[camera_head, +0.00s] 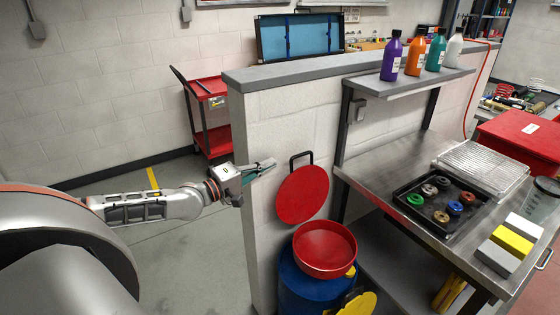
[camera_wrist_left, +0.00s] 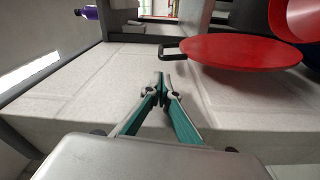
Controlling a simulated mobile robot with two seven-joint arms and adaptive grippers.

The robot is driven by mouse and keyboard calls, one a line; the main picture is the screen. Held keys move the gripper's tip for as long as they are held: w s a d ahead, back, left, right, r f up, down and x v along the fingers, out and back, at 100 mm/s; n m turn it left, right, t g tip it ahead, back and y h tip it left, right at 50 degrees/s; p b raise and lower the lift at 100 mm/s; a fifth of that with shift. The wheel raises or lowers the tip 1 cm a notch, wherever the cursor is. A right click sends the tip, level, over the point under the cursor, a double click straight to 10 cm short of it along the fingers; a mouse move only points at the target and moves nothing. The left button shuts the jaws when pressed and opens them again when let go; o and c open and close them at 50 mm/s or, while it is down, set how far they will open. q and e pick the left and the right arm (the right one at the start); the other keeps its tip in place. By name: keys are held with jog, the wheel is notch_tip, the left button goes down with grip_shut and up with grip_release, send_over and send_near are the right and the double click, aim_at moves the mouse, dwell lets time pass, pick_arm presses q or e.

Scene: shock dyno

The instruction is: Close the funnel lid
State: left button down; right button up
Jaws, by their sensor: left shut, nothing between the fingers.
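The red round funnel lid (camera_head: 302,195) stands open, tilted up against the pale block wall, with a black handle (camera_head: 301,155) on its upper edge. The red funnel (camera_head: 325,250) below it is open, on top of a blue drum (camera_head: 300,288). My left gripper (camera_head: 272,163) is shut and empty, just left of the lid's handle and apart from it. In the left wrist view the gripper's closed fingertips (camera_wrist_left: 163,78) sit below the handle (camera_wrist_left: 168,49), with the lid (camera_wrist_left: 240,52) to the right and part of the funnel (camera_wrist_left: 296,18) beyond. My right gripper is out of view.
The block wall (camera_head: 285,120) stands right behind the lid. A steel workbench (camera_head: 400,190) is at the right, with a black tray (camera_head: 410,225) of coloured parts and a shelf (camera_head: 410,83) of bottles. A red cart (camera_head: 212,140) stands behind. Floor at left is clear.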

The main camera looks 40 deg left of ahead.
aim_at(280, 159)
pick_arm(q)
jog(key=shift+x, duration=2.45)
jog(key=shift+d, duration=0.1)
